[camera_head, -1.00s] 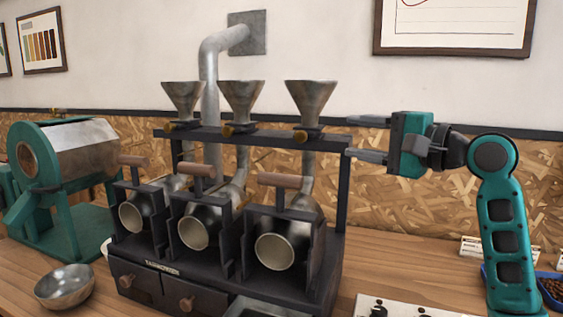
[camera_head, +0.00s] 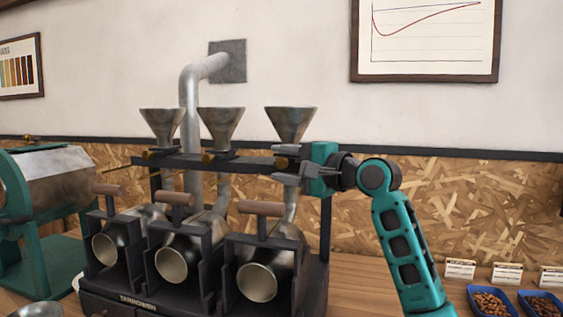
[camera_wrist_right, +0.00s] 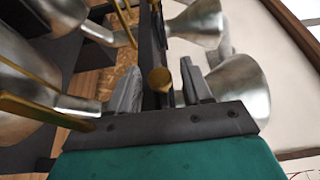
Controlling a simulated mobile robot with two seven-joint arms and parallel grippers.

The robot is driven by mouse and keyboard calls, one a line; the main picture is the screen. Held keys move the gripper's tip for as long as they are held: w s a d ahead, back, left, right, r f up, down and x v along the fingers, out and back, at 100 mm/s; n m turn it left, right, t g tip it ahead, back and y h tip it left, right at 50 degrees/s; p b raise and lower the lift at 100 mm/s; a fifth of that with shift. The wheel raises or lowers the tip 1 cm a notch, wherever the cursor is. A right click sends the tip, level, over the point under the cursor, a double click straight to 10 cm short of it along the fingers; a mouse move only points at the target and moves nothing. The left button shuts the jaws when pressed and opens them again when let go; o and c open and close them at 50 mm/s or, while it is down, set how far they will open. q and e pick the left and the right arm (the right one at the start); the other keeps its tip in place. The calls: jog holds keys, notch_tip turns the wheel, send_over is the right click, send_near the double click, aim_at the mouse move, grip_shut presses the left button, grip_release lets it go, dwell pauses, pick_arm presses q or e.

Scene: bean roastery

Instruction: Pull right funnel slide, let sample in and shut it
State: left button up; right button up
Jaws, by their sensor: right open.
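The right funnel (camera_head: 290,123) is a metal cone on the black sample roaster's top rail (camera_head: 235,162). Its slide has a round brass knob (camera_wrist_right: 160,80), seen end-on in the right wrist view; in the head view my fingers largely hide it. My right gripper (camera_head: 284,169) is open at this slide, just below the funnel. In the right wrist view its two fingers (camera_wrist_right: 160,88) stand on either side of the knob, with gaps showing. The funnel's inside, and any sample in it, is hidden. My left gripper is out of view.
Two more funnels (camera_head: 221,123) with brass slide knobs stand to the left. Below are three roaster drums (camera_head: 262,280) with wooden handles (camera_head: 260,208). A green machine (camera_head: 45,200) stands far left. Blue bean trays (camera_head: 490,302) and cards lie at the right.

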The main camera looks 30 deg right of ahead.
jog(key=shift+w+a, duration=0.15)
jog(key=shift+w, duration=0.25)
jog(key=shift+c, duration=0.2)
grip_shut()
